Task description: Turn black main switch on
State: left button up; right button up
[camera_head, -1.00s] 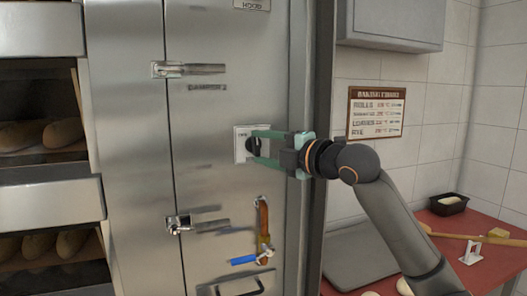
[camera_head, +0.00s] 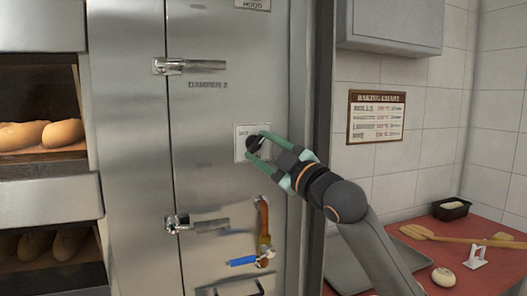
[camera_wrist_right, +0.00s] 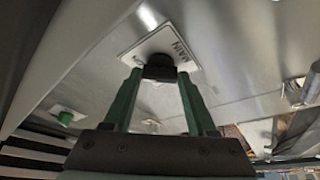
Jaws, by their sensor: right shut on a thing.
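The black main switch (camera_head: 253,144) is a round knob on a square pale plate (camera_head: 240,155) on the steel panel. My right gripper (camera_head: 258,147) has its green fingers shut on the knob, one on either side, and is tilted with its body lower right of the plate. In the right wrist view the black knob (camera_wrist_right: 160,68) sits between the fingertips, and the plate (camera_wrist_right: 150,45) reads MAIN. The knob's pointer direction is hard to tell behind the fingers. My left gripper is not in view.
Below the switch are an orange pipe (camera_head: 263,222) and a blue-handled valve (camera_head: 243,261). Steel latches (camera_head: 188,66) are at left, beside oven decks with bread (camera_head: 62,132). A red table (camera_head: 410,262) with a baking tray and wooden paddle stands at right.

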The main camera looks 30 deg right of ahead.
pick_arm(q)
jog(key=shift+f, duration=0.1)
pick_arm(e)
jog(key=shift+m, duration=0.5)
jog(key=o, duration=1.4)
jog(key=shift+c, duration=0.2)
pick_arm(q)
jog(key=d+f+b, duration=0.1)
jog(key=b, duration=0.1)
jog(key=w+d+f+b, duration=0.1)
jog(key=b, duration=0.1)
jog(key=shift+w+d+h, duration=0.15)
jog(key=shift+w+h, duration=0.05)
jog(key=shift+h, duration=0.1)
pick_arm(e)
jog(key=v, duration=1.2)
jog(key=shift+s+f, duration=0.15)
jog(key=shift+s, duration=0.05)
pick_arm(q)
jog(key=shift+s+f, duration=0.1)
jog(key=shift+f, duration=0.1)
pick_arm(e)
jog(key=shift+a, duration=0.15)
